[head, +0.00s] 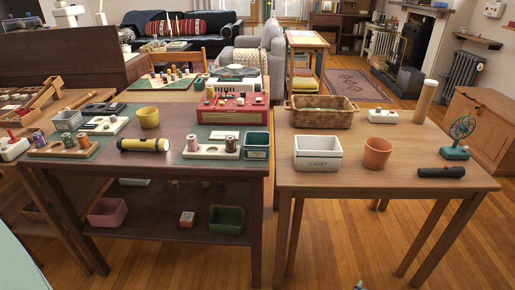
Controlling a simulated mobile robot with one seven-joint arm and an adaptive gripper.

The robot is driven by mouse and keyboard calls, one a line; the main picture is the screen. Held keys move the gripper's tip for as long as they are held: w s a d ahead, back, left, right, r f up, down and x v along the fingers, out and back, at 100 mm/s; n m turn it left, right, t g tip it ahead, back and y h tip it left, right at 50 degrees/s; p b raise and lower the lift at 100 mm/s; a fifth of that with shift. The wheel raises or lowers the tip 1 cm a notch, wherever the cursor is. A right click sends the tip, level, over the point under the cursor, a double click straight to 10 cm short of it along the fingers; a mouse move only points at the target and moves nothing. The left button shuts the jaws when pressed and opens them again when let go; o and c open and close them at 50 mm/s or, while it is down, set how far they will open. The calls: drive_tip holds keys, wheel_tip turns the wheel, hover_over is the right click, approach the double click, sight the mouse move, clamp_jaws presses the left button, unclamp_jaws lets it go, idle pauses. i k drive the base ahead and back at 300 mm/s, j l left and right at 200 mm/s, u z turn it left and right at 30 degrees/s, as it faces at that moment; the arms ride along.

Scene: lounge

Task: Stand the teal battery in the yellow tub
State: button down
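The yellow tub (148,118) stands upright on the dark table at left, behind a yellow flashlight. I cannot make out a teal battery for certain. Small upright cylinders stand in a wooden rack (52,151) at the table's left front. More stand on a white holder (205,153) near its right front, one pinkish (192,143) and one dark brown (230,144). Their colours are hard to tell at this size. The inside of the tub is mostly hidden. My gripper is not clearly visible; a tiny grey shape at the bottom edge is too small to identify.
The yellow flashlight (143,145) lies in front of the tub. A red radio (225,107) and a teal tub (257,146) stand to the right. The right table holds a white caddy (317,156), terracotta pot (377,153), basket (321,118), fan (460,138) and black flashlight (441,172).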

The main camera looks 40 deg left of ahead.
sight(150, 123)
drive_tip(key=k+j, duration=0.15)
drive_tip(key=j, duration=0.25)
drive_tip(key=k+j, duration=0.15)
drive_tip(key=j, duration=0.25)
drive_tip(key=k+j, duration=0.15)
drive_tip(key=j, duration=0.25)
drive_tip(key=k+j, duration=0.15)
drive_tip(key=j, duration=0.25)
drive_tip(key=k+j, duration=0.15)
drive_tip(key=j, duration=0.25)
drive_tip(key=k+j, duration=0.15)
drive_tip(key=j, duration=0.25)
drive_tip(key=k+j, duration=0.15)
drive_tip(key=j, duration=0.25)
